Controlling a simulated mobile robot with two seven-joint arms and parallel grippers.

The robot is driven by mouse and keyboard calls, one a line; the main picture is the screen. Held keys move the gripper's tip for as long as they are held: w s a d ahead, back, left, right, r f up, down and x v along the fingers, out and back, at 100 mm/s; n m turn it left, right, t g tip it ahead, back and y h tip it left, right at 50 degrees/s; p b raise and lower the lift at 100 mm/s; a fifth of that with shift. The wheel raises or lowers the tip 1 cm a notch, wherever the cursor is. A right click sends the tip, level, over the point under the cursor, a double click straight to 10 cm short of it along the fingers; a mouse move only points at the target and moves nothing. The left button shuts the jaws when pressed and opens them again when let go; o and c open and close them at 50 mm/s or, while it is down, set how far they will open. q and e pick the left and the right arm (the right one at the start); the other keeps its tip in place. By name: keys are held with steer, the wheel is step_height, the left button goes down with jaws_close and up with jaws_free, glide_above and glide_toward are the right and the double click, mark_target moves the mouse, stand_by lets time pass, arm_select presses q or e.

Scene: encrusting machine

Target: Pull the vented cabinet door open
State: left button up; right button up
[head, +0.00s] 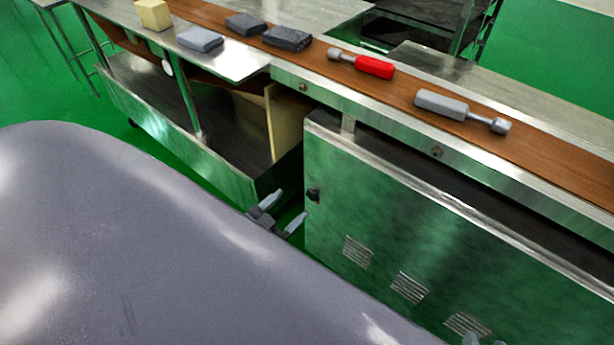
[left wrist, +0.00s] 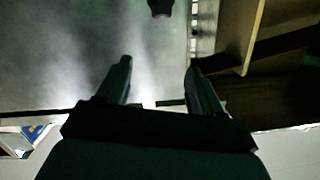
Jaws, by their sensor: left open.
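The vented cabinet door (head: 385,232) is a green-tinted metal panel with louvred vents along its lower part. It looks closed in the head view. A small dark knob (head: 313,195) sits near its upper left edge, and it also shows at the top of the left wrist view (left wrist: 160,7). My left gripper (head: 284,210) is open and empty, just left of the door's left edge and a little below the knob. In the left wrist view its two fingers (left wrist: 161,80) are apart, with the door surface (left wrist: 80,55) behind them. Two pale tips (head: 482,341), probably my right gripper, show at the bottom edge.
A brown conveyor belt (head: 400,84) above the door carries a red-handled tool (head: 374,67), a grey-handled tool (head: 442,104) and dark blocks (head: 287,38). An open cabinet bay (head: 235,125) with a tan board (head: 283,122) lies left of the door. Green floor shows between.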

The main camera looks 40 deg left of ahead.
arm_select(q)
steer(key=m+t+b, duration=0.1)
steer(key=b, duration=0.4)
glide_toward(311, 197)
steer(key=w+h+b, duration=0.1)
steer(key=shift+t, duration=0.3)
steer(key=shift+w+f+b, duration=0.2)
steer(key=shift+w+b, duration=0.8)
steer(key=shift+w, duration=2.7)
arm_select(e)
steer(key=shift+y, duration=0.9)
steer(key=shift+w+a+f, duration=0.15)
steer(key=shift+a+f, duration=0.4)
steer(key=shift+f, duration=0.25)
steer(key=shift+w+a+f, duration=0.2)
steer(key=shift+a+f, duration=0.35)
steer(key=shift+f, duration=0.2)
steer(key=shift+w+a+f, duration=0.15)
steer(key=shift+a+f, duration=0.4)
steer(key=shift+f, duration=0.25)
arm_select(q)
jaws_close()
steer(key=shift+s, duration=0.15)
arm_select(e)
steer(key=shift+s, duration=0.1)
